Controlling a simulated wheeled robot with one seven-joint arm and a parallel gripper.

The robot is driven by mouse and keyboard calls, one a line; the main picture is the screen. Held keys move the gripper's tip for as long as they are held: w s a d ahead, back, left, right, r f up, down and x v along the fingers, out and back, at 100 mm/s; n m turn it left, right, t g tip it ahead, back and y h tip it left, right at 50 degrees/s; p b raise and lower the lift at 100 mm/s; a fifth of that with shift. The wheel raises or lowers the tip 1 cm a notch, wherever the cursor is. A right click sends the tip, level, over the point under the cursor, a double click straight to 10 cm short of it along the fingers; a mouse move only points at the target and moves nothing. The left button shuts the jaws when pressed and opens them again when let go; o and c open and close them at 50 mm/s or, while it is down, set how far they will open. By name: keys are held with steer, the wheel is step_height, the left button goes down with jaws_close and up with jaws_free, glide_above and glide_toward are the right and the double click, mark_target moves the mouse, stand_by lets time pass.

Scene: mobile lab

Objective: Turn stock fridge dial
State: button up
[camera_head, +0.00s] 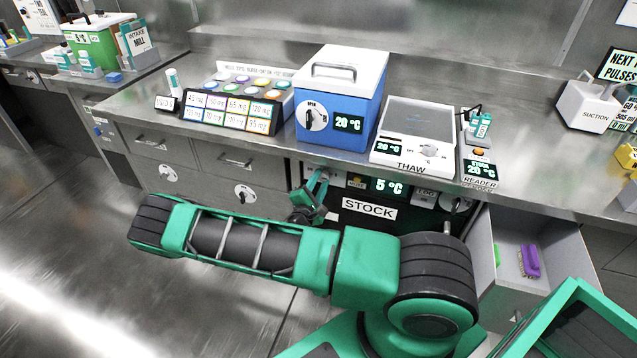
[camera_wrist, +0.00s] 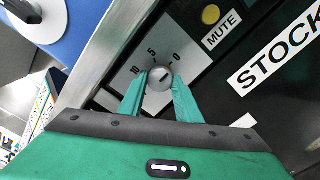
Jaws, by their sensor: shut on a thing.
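The stock fridge is the dark front under the counter, with its STOCK label (camera_head: 369,208) and a display (camera_head: 389,187) reading 5 °C. Its dial (camera_wrist: 160,80) is a round silver knob with a dark mark, on a light plate marked 10, 5 and 0. My gripper (camera_wrist: 160,93) is shut on the dial, with one green finger on each side of it. In the head view my gripper (camera_head: 316,190) is at the left end of the fridge's panel and hides the dial there.
A blue cooler box (camera_head: 345,100) reading 20 °C and the THAW unit (camera_head: 412,130) stand on the counter above. A yellow MUTE button (camera_wrist: 210,15) is close beside the dial. An open drawer (camera_head: 520,255) sticks out to the right.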

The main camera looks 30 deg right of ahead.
steer(key=shift+a+f, duration=0.1)
steer(key=o, duration=1.1)
steer(key=shift+c, duration=0.2)
steer(key=v, duration=1)
steer(key=shift+s+a, duration=0.25)
